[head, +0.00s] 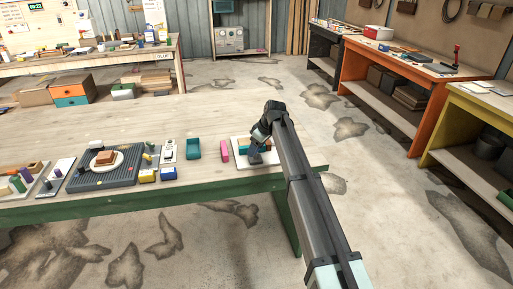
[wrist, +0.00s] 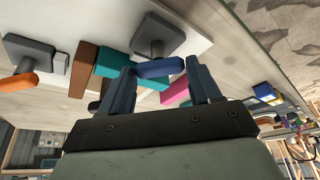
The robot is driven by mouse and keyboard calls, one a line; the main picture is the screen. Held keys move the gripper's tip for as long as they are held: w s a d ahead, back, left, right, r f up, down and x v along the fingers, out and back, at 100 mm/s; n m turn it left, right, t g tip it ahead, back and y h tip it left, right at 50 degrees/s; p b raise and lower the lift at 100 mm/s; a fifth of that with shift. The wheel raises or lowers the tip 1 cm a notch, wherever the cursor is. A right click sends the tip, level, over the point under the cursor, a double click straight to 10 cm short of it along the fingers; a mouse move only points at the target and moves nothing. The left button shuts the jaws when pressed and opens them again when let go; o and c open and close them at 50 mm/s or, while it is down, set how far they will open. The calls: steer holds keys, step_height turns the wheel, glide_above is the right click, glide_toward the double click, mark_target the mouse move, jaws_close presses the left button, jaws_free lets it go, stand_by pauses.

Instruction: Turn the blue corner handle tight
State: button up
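The blue corner handle (wrist: 160,67) is a rounded bar on a dark grey square-based clamp (wrist: 157,33), in the wrist view. My gripper (wrist: 161,66) has its two fingers wide apart, one at each end of the blue handle. The handle's ends appear to meet the fingertips; I cannot tell whether the fingers press on it. In the head view my gripper (head: 256,143) is down at the white board (head: 236,143) at the table's right end and hides most of the blue handle. A second grey clamp with an orange handle (wrist: 18,82) shows at the wrist view's left.
Teal blocks and a brown block (wrist: 82,68) lie beside the clamps in the wrist view. A pink block (head: 225,150) and a teal block (head: 193,149) stand left of the board. A dark ribbed tray (head: 90,180) is further left. The table's front edge is close.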

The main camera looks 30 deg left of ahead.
steer(key=c, duration=0.6)
